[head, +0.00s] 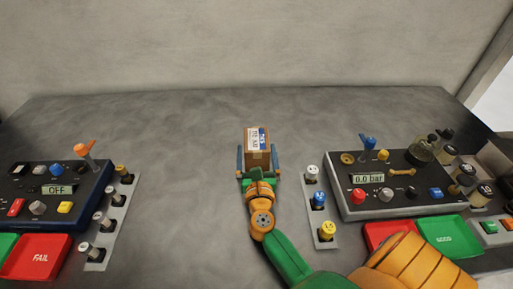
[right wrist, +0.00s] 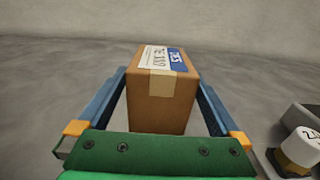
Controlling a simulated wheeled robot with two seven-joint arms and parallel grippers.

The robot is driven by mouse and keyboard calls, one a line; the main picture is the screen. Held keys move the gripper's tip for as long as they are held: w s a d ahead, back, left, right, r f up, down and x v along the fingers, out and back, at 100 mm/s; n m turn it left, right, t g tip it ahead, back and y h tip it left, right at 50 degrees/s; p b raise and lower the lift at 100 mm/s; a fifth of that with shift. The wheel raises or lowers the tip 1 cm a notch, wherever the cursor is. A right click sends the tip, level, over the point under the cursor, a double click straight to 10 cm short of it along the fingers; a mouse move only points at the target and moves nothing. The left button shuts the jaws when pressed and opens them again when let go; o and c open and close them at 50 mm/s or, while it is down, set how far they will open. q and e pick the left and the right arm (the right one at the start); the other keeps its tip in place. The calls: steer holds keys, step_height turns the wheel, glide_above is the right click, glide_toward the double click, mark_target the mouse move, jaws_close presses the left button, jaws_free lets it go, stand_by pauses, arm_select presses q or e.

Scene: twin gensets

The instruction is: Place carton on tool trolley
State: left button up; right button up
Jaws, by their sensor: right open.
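The carton (head: 257,146) is a small brown box with a white and blue label and a strip of tape. It stands on the grey bench top in the middle of the head view. My right gripper (head: 257,160) is open, with one blue finger on each side of the carton. The carton also shows in the right wrist view (right wrist: 161,98), between the two fingers (right wrist: 162,88), with a visible gap on both sides. My left gripper is not in view. I see no tool trolley in these frames.
A control panel with an OFF display (head: 58,190) stands at the left, and one reading 0.0 bar (head: 368,180) at the right. Racks of knobs (head: 108,220) flank the middle. Red (head: 40,258) and green (head: 445,238) trays lie in front. The bench behind the carton is clear.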

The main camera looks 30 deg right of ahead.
steer(key=x, duration=0.3)
steer(key=shift+w+d, duration=0.15)
steer(key=shift+r, duration=0.15)
steer(key=c, duration=1.3)
